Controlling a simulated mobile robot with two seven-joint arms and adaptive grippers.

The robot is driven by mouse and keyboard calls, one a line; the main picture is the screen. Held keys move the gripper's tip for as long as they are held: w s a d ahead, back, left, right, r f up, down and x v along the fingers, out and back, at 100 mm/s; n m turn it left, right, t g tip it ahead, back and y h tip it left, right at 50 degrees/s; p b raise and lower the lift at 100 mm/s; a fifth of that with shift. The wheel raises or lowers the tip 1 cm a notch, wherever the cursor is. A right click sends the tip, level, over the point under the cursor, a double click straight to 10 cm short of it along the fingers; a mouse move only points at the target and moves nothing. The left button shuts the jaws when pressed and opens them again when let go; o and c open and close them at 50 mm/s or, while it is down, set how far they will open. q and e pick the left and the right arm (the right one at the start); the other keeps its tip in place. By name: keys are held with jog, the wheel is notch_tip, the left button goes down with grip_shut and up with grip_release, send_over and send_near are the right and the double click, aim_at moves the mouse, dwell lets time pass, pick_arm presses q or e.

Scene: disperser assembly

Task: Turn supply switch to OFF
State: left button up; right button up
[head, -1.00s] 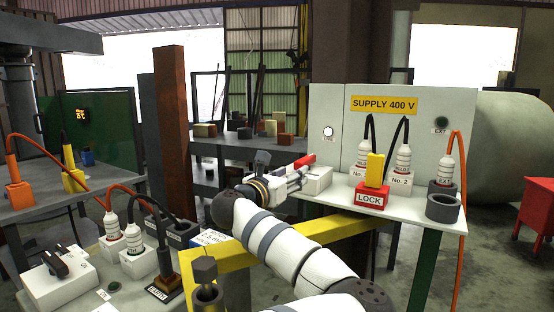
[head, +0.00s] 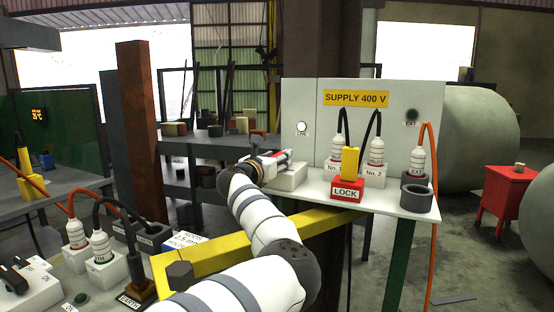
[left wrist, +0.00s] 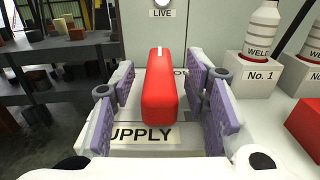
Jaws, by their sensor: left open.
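The supply switch is a white box (head: 291,178) on the supply stand's shelf, with a red handle (left wrist: 158,88). In the left wrist view its label reads "SUPPLY" (left wrist: 143,135), partly covered. The handle carries a white mark on top, pointing away toward the panel. My left gripper (left wrist: 160,95) is open, with its purple-grey finger pads on either side of the handle. Gaps show between the handle and both pads. In the head view the gripper (head: 276,160) is at the switch and hides much of the handle. My right gripper is not in view.
Right of the switch stand a red LOCK block (head: 346,191) with a yellow piece and the No. 1 and No. 2 plugs. The panel (head: 310,115) behind has a lit LIVE lamp (head: 301,127). A yellow beam (head: 205,262) runs below my arm.

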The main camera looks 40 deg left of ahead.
pick_arm(q)
grip_shut()
